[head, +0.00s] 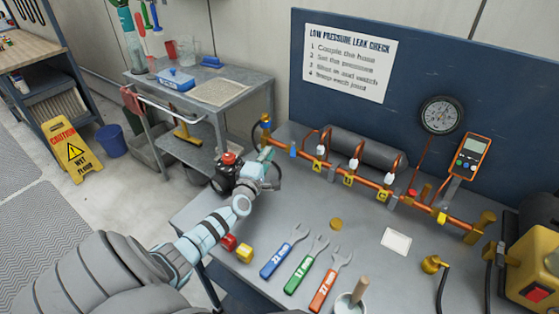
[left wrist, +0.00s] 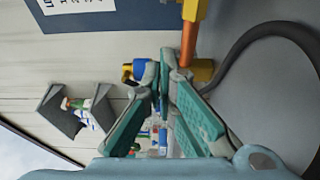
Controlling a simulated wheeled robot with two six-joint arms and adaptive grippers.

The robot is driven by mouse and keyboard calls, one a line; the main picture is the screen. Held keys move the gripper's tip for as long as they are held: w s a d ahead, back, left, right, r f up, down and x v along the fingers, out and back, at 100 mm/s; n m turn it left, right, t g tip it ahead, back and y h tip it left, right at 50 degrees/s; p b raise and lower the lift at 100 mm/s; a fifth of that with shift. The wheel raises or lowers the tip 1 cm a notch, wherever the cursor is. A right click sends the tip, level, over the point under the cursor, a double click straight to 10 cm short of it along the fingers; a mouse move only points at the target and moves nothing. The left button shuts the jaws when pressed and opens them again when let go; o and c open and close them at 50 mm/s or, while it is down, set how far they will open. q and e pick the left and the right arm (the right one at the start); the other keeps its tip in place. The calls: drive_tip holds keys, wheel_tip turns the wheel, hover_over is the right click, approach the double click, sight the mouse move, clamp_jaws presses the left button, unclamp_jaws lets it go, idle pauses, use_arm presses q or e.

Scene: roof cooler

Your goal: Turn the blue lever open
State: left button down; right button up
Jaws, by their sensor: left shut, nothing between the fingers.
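A small blue piece (head: 292,150), which looks like the blue lever, stands at the left end of the copper pipe run (head: 345,177). My left gripper (head: 267,153) is just left of it, close to the brass end fitting (head: 266,126). In the left wrist view my left gripper's teal fingers (left wrist: 162,68) come together at the tips with nothing held. A blue and yellow part (left wrist: 130,72) shows beside the fingertips, partly hidden by a finger. I cannot tell whether the fingers touch it. My right gripper is not in view.
Blue, green and red wrenches (head: 315,262) lie on the bench, with a white card (head: 396,241) beyond. A black hose (left wrist: 235,50) curves beside the fingers. A grey cart (head: 215,112) stands behind left. A yellow machine (head: 530,262) sits at the right.

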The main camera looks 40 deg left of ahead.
sight(293, 150)
use_arm(q)
drive_tip(key=shift+w+d+p, duration=0.5)
drive_tip(key=shift+w+d, duration=0.45)
drive_tip(key=shift+d, duration=0.2)
drive_tip(key=shift+w+d, duration=0.25)
drive_tip(key=shift+d, duration=0.3)
drive_tip(key=shift+d+n+y+p, duration=0.2)
drive_tip(key=shift+n+y+p, duration=0.2)
drive_tip(key=shift+p, duration=0.05)
